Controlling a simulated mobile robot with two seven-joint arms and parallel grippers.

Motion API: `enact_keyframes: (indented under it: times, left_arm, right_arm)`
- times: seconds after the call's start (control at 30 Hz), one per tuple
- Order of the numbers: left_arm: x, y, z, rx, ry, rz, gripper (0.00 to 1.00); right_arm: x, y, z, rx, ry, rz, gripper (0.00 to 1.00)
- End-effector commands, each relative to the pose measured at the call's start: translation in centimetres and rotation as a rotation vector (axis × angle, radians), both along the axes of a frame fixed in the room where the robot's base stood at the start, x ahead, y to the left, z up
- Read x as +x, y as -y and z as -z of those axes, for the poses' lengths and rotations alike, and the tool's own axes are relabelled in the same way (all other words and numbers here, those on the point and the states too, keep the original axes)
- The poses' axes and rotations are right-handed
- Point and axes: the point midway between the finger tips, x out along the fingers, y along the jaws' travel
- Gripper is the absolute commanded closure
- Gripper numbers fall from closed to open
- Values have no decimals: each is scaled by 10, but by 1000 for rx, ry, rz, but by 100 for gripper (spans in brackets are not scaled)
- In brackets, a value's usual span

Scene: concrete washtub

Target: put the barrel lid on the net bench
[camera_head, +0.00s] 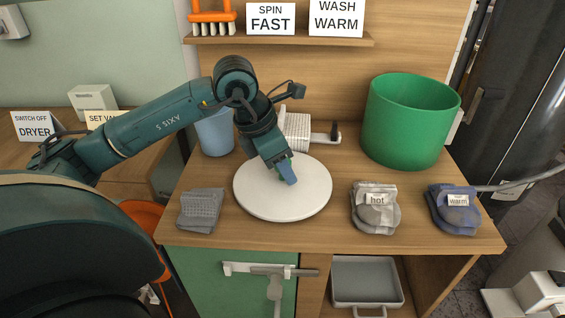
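A white round disc (265,203), which looks like the barrel lid, lies flat on a wooden bench top (300,236). My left gripper (287,174) points down over the upper right part of the disc, its blue finger at or just above the surface. A bit of green shows beside the finger; I cannot tell whether it is part of the lid or the gripper. Whether the fingers are open or shut is hidden by the viewing angle. My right gripper is not in view. I cannot tell which surface is the net bench.
A green tub (408,125) stands at the back right, a light blue bucket (215,133) at the back left. Grey folded cloth (200,209) lies left of the disc; bundles labelled "hot" (375,212) and "warm" (455,212) lie right. A shelf (290,40) hangs above; a tray (366,284) sits below.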

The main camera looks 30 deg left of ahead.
Motion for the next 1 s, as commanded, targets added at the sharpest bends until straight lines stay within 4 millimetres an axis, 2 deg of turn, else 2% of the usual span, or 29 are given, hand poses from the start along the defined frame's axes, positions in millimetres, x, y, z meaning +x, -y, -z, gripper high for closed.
enact_keyframes:
  times: [0.13,0.47,0.57,0.8,1.0]
  left_arm:
    - [0,0,0,0,0,0,49]
    - [0,-1,-7,0,1,0,49]
    - [-4,-4,-20,0,4,-2,49]
    - [-21,-16,-70,1,5,-2,49]
    - [-31,-24,-102,0,4,-1,49]
  right_arm:
    - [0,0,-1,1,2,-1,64]
    - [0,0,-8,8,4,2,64]
    - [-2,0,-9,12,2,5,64]
    - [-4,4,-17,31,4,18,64]
    - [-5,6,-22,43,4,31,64]
